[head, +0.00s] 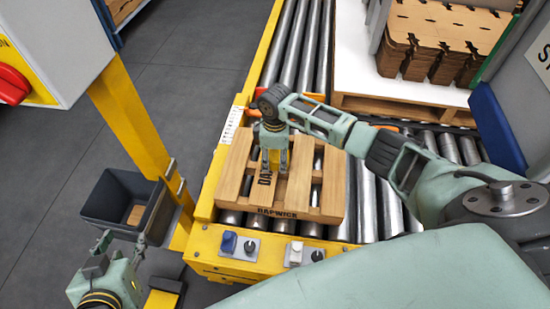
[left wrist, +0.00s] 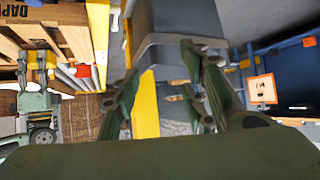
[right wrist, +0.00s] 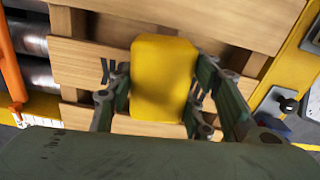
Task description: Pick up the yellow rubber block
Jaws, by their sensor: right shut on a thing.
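The yellow rubber block (right wrist: 163,78) fills the space between the fingers of my right gripper (right wrist: 160,95) in the right wrist view. In the head view my right gripper (head: 274,160) points down over a wooden pallet (head: 325,200) and a little yellow (head: 283,160) shows between its fingers. I cannot tell whether the block touches the slats. My left gripper (head: 120,245) is low at the left, beside a dark bin. Its fingers are spread and empty in the left wrist view (left wrist: 165,95).
The pallet lies on a roller conveyor (head: 290,50) with a yellow frame. The dark bin (head: 100,205) hangs by a yellow post (head: 130,120). Switches (head: 238,243) sit on the conveyor's front edge. Stacked cardboard blanks (head: 440,35) stand at the back right. The grey floor at left is open.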

